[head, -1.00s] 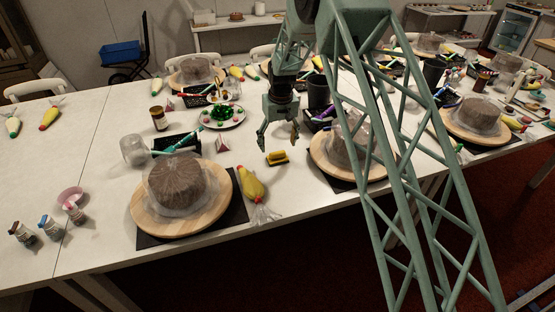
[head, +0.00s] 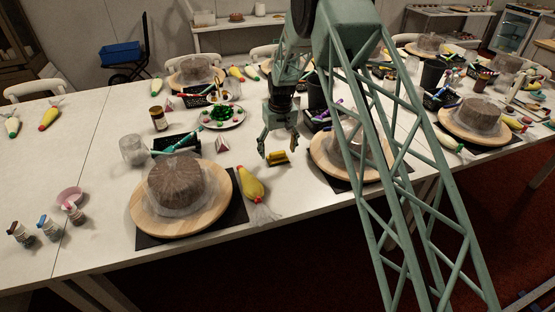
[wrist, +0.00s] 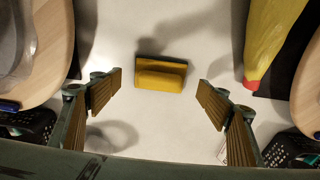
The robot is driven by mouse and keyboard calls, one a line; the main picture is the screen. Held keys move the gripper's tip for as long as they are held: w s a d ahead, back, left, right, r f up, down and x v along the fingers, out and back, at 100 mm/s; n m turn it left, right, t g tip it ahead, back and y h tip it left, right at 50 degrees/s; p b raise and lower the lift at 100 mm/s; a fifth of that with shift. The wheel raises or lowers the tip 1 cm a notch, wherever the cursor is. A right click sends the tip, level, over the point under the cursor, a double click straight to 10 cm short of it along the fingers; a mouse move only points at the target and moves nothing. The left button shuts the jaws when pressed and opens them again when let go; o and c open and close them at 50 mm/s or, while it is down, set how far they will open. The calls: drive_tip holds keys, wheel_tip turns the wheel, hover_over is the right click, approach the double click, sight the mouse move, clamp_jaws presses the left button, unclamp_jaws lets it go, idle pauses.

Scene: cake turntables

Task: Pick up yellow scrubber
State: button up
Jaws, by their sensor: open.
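The yellow scrubber (head: 278,158) lies on the white table between two cake turntables in the head view. In the wrist view the scrubber (wrist: 160,74) is a yellow block with a dark edge, near the middle and beyond the fingertips. My gripper (head: 278,146) is open and empty, pointing down just above the scrubber. In the wrist view the fingers of my gripper (wrist: 160,92) stand wide apart, one to each side of the scrubber's width. They do not appear to touch it.
A wooden turntable (head: 208,222) with a wrapped cake (head: 176,184) stands at left. A yellow piping bag (head: 250,184) lies beside it. Another turntable (head: 322,160) stands close at right, partly behind my arm. A plate with green sweets (head: 239,121) lies behind.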

drive_tip(key=shift+w+f, duration=0.2)
drive_tip(key=shift+f, duration=1.2)
drive_tip(key=shift+c, duration=0.2)
drive_tip(key=c, duration=0.9)
drive_tip(key=shift+r, duration=0.1)
drive_tip(key=shift+c, duration=1.1)
drive_tip(key=shift+r, duration=1.75)
drive_tip(key=shift+c, duration=0.2)
drive_tip(key=s, duration=0.5)
drive_tip(key=s+r+p, duration=0.1)
drive_tip(key=s, duration=1)
drive_tip(key=shift+d+r, duration=0.15)
drive_tip(key=shift+d, duration=0.25)
